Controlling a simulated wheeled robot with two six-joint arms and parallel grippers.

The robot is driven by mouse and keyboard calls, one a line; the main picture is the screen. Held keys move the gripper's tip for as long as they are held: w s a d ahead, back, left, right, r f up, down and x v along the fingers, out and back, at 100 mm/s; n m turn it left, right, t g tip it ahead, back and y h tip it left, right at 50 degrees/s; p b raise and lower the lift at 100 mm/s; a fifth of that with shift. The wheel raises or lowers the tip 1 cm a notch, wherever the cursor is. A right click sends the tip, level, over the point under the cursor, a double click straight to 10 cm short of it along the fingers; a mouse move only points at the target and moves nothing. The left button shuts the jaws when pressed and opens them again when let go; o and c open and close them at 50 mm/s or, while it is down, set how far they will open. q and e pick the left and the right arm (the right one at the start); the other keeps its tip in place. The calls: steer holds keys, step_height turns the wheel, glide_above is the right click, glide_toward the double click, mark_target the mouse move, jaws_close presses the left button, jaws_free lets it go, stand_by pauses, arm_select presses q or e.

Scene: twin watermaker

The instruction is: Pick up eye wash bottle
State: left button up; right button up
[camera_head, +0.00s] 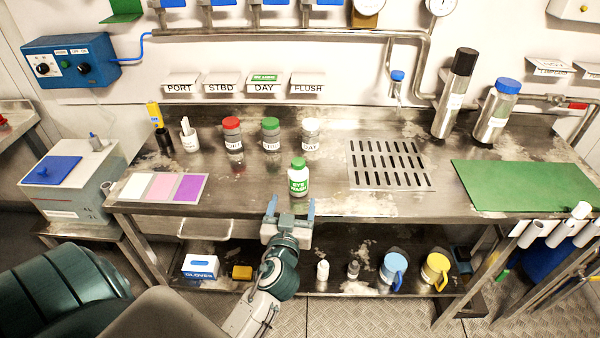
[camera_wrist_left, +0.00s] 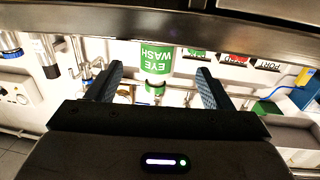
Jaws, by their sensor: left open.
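The eye wash bottle (camera_head: 298,178) is white with a green cap and a green label reading EYE WASH. It stands upright near the front edge of the steel bench (camera_head: 330,205), left of the drain grate. My left gripper (camera_head: 291,207) is open, just in front of the bottle and low at the bench's front edge. In the left wrist view the bottle (camera_wrist_left: 156,60) appears upside down, beyond the fingers and between them sideways. The open left gripper (camera_wrist_left: 160,85) has nothing between its fingers. My right gripper is not in view.
Sample bottles with red (camera_head: 232,133), green (camera_head: 270,134) and white (camera_head: 311,134) caps stand behind. A slotted drain grate (camera_head: 388,165) and green mat (camera_head: 520,186) lie to the right. Coloured pads (camera_head: 162,187) lie left. A lower shelf (camera_head: 330,262) holds mugs.

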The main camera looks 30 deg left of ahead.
mark_target(296, 187)
arm_select(q)
steer(key=x, duration=0.1)
steer(key=p+x, duration=0.1)
steer(key=x, duration=0.1)
steer(key=shift+r, duration=0.2)
steer(key=p+x, duration=0.1)
steer(key=x, duration=0.2)
steer(key=shift+r, duration=0.1)
steer(key=p+x, duration=0.1)
steer(key=x, duration=0.1)
steer(key=p+x, duration=0.1)
steer(key=x, duration=0.1)
steer(key=shift+d+r+p, duration=0.1)
steer(key=shift+r+p, duration=0.1)
steer(key=shift+p, duration=0.15)
steer(key=shift+w+f, duration=0.2)
steer(key=shift+w, duration=0.1)
steer(key=c, duration=1.2)
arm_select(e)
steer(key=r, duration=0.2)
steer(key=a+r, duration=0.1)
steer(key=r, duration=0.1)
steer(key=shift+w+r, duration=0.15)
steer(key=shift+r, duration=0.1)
